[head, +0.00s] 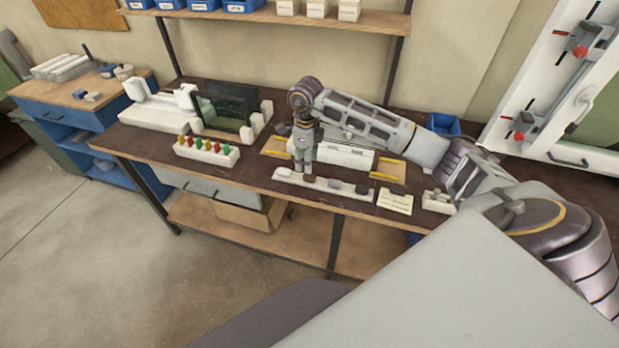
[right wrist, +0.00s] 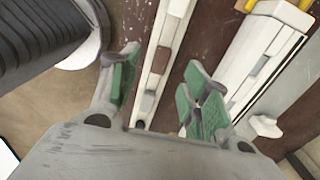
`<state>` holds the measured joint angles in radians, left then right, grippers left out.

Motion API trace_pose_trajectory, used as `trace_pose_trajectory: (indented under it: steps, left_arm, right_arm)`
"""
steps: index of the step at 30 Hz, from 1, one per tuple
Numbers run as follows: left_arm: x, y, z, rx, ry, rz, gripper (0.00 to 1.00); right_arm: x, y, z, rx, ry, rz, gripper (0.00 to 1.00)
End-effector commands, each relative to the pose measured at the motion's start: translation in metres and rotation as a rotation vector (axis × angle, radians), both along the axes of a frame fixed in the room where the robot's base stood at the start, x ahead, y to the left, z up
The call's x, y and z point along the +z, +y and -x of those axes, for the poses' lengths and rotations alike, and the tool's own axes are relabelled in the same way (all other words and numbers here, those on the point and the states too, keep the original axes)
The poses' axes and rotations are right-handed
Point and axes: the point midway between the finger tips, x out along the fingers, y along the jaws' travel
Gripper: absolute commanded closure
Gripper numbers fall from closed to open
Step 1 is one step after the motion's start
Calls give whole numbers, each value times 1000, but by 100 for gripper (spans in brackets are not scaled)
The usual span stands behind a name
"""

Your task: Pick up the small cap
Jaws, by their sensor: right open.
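A narrow white strip (head: 325,187) lies along the bench's front edge with several small grey and brown pieces on it. Which one is the small cap I cannot tell for sure. My right gripper (head: 303,170) points down at the left part of the strip. Its green-padded fingers (right wrist: 158,92) are open, apart on either side of the strip, with nothing held. My left gripper is out of view.
A white profile block (head: 345,156) lies behind the strip. A rack of coloured pieces (head: 207,150) and a dark panel (head: 228,108) stand to the left. A pale card (head: 395,201) and a small white block (head: 437,202) lie to the right.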

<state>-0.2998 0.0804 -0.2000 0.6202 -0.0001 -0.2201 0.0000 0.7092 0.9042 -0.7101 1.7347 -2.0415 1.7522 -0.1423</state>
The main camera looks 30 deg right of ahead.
Motion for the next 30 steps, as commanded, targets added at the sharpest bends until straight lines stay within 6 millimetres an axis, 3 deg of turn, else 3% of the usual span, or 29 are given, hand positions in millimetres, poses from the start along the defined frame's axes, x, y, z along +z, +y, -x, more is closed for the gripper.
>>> trace_pose_trajectory:
  steps: [6,21,30]
  left_arm:
    - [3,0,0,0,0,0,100]
    - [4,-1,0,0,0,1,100]
    - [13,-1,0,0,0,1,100]
  right_arm:
    - [-19,1,0,0,1,-1,53]
    - [-24,0,0,0,1,-1,53]
    - [-47,-5,2,-1,2,-1,53]
